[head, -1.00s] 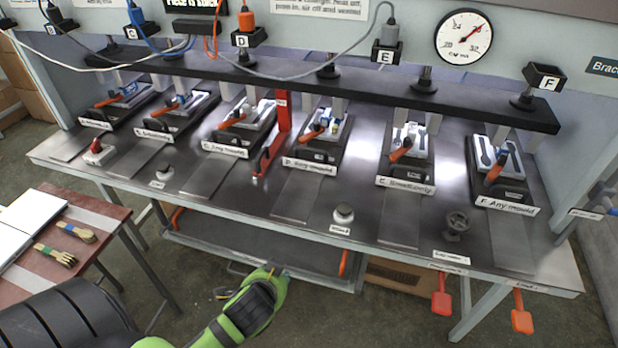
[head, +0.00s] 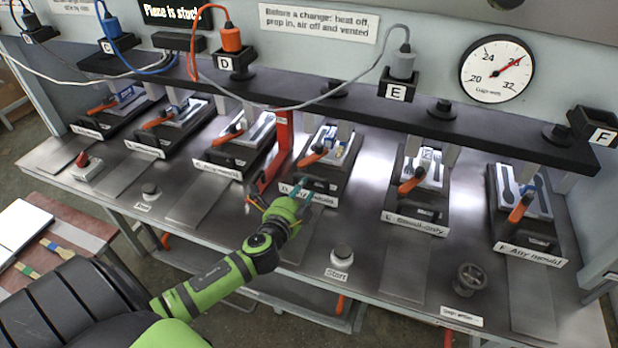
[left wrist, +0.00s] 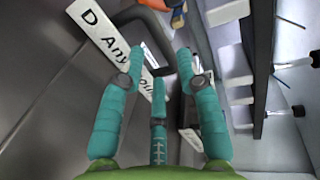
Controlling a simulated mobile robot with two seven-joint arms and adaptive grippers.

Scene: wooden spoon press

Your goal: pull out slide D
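Slide D (head: 333,172) is a black slide with a mould on it, an orange handle (head: 311,157) and a white front label (head: 300,192). It sits in the press row, right of the red upright bar. My left gripper (head: 300,203) is at its front, over the label and partly hiding it. In the left wrist view, the teal fingers (left wrist: 160,62) are spread, around or just above slide D's dark front handle (left wrist: 155,35); I cannot tell if they touch. The "D Any mould" label (left wrist: 103,32) shows beside them. My right gripper is not in view.
The red upright bar (head: 283,135) stands close on the left of slide D. Slide E (head: 440,205) is to the right, slide C (head: 255,155) to the left. A start button (head: 342,256) and a valve knob (head: 470,280) stand on the bench front. Cables hang above.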

